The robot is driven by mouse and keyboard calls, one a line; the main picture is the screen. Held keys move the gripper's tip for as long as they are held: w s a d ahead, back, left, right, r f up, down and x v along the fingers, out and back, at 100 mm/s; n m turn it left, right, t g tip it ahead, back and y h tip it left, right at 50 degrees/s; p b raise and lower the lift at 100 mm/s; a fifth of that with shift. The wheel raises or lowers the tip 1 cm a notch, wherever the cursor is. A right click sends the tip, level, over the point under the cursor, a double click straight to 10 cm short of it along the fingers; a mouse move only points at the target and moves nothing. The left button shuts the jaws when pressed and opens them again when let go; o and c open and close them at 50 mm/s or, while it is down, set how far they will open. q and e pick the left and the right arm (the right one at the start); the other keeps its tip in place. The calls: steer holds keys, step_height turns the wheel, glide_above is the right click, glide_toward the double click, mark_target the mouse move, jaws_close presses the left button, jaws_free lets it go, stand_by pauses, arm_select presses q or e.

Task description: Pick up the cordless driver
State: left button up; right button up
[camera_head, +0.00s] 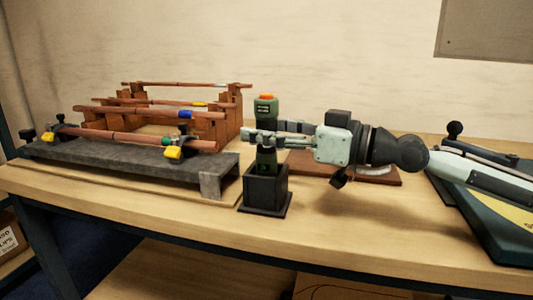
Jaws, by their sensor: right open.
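The cordless driver (266,108) stands upright in a black square holder (265,190) near the middle of the bench. Its body is dark green with an orange patch on top. My right gripper (262,138) reaches in from the right, level with the driver's middle. Its jaws are open and lie around or just in front of the driver's body; I cannot tell whether they touch it. The gripper covers part of the driver's middle. My left gripper is not in view.
A dark grey fixture (130,163) with copper pipes and yellow-knobbed clamps stands at the left. Wooden racks (228,122) with more pipes are behind it. A brown board (385,178) lies beneath my right arm. The bench front (340,235) is clear.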

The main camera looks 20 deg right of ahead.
jaws_close()
steer(key=shift+r, duration=0.1)
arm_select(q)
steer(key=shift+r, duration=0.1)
arm_select(e)
steer(key=shift+r, duration=0.2)
step_height(320, 180, up, 2)
steer(key=shift+r+p, duration=0.2)
steer(key=shift+p, duration=0.95)
step_height(320, 180, up, 6)
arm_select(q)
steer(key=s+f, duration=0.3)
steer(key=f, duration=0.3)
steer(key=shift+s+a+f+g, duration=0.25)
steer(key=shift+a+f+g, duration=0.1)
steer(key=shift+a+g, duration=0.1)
arm_select(e)
step_height(320, 180, up, 10)
steer(key=shift+r, duration=0.15)
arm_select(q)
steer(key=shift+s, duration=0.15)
